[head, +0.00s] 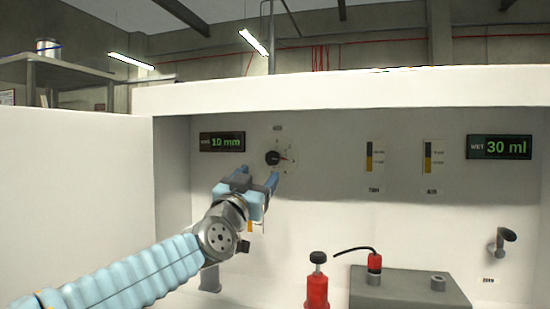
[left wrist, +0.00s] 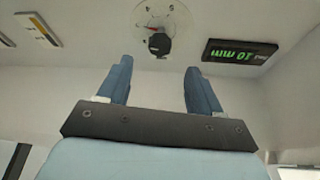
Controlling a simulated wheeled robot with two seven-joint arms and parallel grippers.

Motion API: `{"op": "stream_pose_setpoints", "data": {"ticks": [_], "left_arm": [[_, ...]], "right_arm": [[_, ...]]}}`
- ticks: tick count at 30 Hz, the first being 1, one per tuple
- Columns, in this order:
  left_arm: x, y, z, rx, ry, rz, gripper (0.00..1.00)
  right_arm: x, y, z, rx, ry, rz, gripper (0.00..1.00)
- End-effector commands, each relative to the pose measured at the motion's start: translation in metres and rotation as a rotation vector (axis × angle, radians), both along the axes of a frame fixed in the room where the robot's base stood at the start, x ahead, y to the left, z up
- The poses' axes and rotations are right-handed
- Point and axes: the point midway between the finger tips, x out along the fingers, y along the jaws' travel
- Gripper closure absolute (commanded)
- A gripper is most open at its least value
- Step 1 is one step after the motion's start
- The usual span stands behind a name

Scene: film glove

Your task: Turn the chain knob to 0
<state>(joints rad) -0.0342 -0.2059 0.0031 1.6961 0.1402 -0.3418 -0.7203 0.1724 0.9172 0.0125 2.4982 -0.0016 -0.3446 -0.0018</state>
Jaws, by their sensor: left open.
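The knob (head: 273,157) is a small black dial with a red pointer on a round white scale, on the back wall of the white enclosure. In the head view the pointer aims to the right. My left gripper (head: 256,178) is just below and in front of the knob, with its blue fingers apart. In the left wrist view, the knob (left wrist: 159,45) lies beyond the tips of the open gripper (left wrist: 160,75), roughly between them, and nothing is between the fingers. My right gripper does not show.
A display (head: 222,142) reads 10 mm left of the knob; another (head: 499,147) reads 30 ml at the far right. Two gauges (head: 375,163) are on the wall.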

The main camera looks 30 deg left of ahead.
Motion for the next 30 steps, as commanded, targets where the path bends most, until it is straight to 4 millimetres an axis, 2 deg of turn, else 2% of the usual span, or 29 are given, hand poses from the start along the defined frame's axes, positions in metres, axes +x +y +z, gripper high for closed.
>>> {"op": "stream_pose_setpoints", "data": {"ticks": [6,12,18,26,30], "left_arm": [[0.049,0.007,0.02,0.001,0.002,0.0,0.35],[0.081,0.013,0.034,0.0,0.001,0.0,0.35],[0.094,0.016,0.039,0.001,0.001,0.001,0.35],[0.095,0.016,0.039,0.0,0.001,0.0,0.35],[0.095,0.016,0.039,0.0,0.001,0.0,0.55]], "right_arm": [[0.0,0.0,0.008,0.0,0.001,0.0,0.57],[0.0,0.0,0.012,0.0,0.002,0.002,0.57],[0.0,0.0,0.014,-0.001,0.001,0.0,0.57],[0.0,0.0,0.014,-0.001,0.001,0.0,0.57],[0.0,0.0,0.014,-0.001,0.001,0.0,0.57]]}}
